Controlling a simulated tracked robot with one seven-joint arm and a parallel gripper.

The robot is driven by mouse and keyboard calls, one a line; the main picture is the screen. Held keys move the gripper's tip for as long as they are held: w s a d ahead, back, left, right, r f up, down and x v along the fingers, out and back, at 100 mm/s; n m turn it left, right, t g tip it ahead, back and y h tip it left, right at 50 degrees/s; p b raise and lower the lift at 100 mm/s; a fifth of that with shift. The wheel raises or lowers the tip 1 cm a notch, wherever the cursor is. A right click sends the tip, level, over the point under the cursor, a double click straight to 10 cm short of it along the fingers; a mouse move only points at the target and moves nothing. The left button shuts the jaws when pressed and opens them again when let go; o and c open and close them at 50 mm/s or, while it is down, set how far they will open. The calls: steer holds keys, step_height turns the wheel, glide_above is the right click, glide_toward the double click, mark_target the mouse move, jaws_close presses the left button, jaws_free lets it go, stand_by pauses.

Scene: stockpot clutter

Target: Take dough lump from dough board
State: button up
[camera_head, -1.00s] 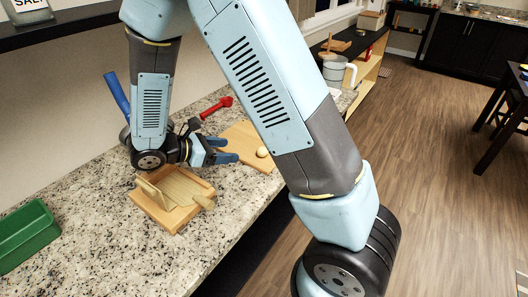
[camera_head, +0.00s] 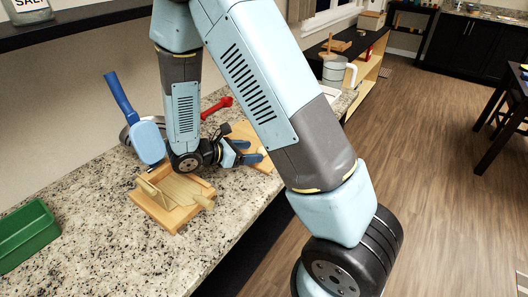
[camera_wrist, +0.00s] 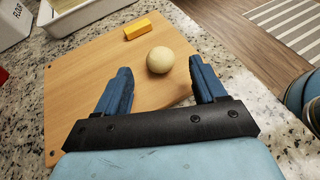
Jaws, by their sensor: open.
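The dough lump (camera_wrist: 160,60) is a pale round ball resting on the wooden dough board (camera_wrist: 75,85) in the wrist view. My gripper (camera_wrist: 158,82) is open, with one blue finger to each side of the picture. The lump shows between and a little beyond the fingertips, and nothing is held. In the head view my gripper (camera_head: 257,152) is over the dough board (camera_head: 243,130), and the lump is hidden there behind the gripper or my arm.
A yellow block (camera_wrist: 137,29) lies on the board beyond the lump. A wooden tool with a handle (camera_head: 180,192), a green bin (camera_head: 25,235), a blue-handled thing (camera_head: 147,140) and a red tool (camera_head: 217,107) are on the granite counter. A flour box (camera_wrist: 14,22) stands at the upper left.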

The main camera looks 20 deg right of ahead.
mark_target(258, 150)
steer(key=x, duration=0.4)
steer(key=c, duration=1.1)
steer(key=shift+w, duration=0.1)
